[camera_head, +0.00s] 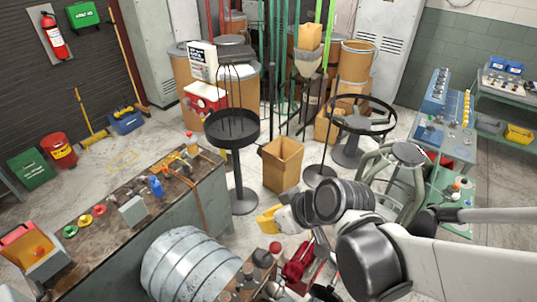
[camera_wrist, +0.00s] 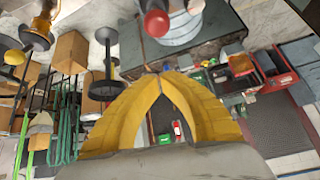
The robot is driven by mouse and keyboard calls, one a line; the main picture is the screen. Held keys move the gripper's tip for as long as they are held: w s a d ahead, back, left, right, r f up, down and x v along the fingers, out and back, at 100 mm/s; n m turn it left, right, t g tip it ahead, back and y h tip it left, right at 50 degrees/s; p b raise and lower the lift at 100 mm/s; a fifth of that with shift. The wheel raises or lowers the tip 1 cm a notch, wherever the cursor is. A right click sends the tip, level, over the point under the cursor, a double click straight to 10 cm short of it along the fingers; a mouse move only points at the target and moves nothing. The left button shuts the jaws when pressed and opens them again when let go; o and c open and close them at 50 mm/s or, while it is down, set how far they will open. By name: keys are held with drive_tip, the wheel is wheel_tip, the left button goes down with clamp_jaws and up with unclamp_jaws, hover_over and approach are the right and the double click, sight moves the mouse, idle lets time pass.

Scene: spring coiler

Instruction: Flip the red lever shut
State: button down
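A lever with a round red knob (camera_wrist: 157,23) on a grey stem shows at the top of the wrist view, beyond my fingertips and apart from them. In the head view a small red knob (camera_head: 275,247) stands at the bottom middle, beside a red machine part (camera_head: 298,262); I take it for the same lever, but its angle is hard to tell. My gripper (camera_wrist: 165,73) has yellow fingers that curve together into a pointed arch with tips meeting and nothing held. In the head view the yellow gripper (camera_head: 267,220) hangs above and left of the machine.
A grey ribbed drum (camera_head: 190,264) stands left of the machine. A workbench (camera_head: 110,215) with small items lies further left. A cardboard box (camera_head: 283,165) and a black round stand (camera_head: 232,130) are behind. A green stool (camera_head: 400,175) stands to the right.

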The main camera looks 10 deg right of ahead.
drive_tip(key=s+d+r+p, duration=0.2)
drive_tip(key=s+d+r, duration=0.3)
drive_tip(key=shift+s+r, duration=0.2)
drive_tip(key=shift+s, duration=0.05)
drive_tip(key=shift+s+d+f, duration=0.1)
idle(0.5)
